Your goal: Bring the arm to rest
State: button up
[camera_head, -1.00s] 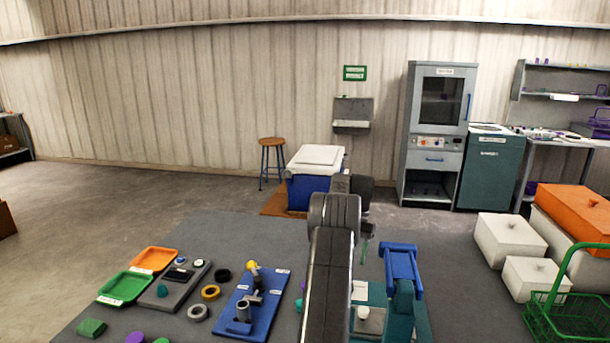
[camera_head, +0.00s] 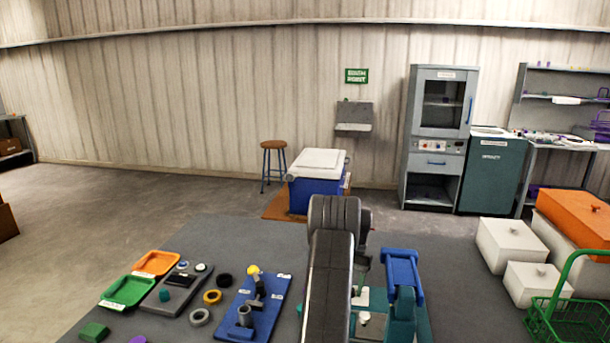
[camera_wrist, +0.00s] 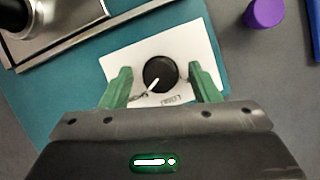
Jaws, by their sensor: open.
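My gripper (camera_wrist: 164,88) shows in the wrist view with two green fingers apart. Between and just beyond them is a black round knob with a pale pointer (camera_wrist: 160,75), on a white card (camera_wrist: 125,68) with small lettering. I cannot tell whether the fingers touch the knob. The card lies on a teal base (camera_wrist: 75,105). In the head view my dark arm reaches forward over the bench and hides most of the gripper.
A blue-topped teal device (camera_head: 402,270) stands right of my arm. Left are a blue board (camera_head: 268,312), several rings, a green tray (camera_head: 127,291) and an orange tray (camera_head: 157,263). White boxes (camera_head: 508,243) and a green basket (camera_head: 570,310) stand right. A purple cylinder (camera_wrist: 264,12) is near.

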jog(key=p+v, duration=0.2)
jog(key=v, duration=1.2)
jog(key=b+x, duration=0.1)
jog(key=x, duration=1.3)
jog(key=shift+b, duration=0.4)
jog(key=n+h, duration=0.1)
jog(key=n, duration=0.2)
jog(key=shift+a+n, duration=0.1)
jog(key=shift+n, duration=0.2)
jog(key=n+h, duration=0.2)
jog(key=n, duration=0.2)
jog(key=shift+n, duration=0.4)
jog(key=n+h, duration=0.1)
jog(key=n, duration=0.1)
jog(key=n+h, duration=0.1)
jog(key=n, duration=0.2)
jog(key=shift+s+a+t+p, duration=0.1)
jog(key=shift+a+t+p, duration=0.05)
jog(key=shift+t+p, duration=0.25)
jog(key=shift+n+t+h, duration=0.4)
jog(key=shift+n+t, duration=0.2)
jog(key=shift+n, duration=1.1)
jog(key=shift+a+r, duration=0.1)
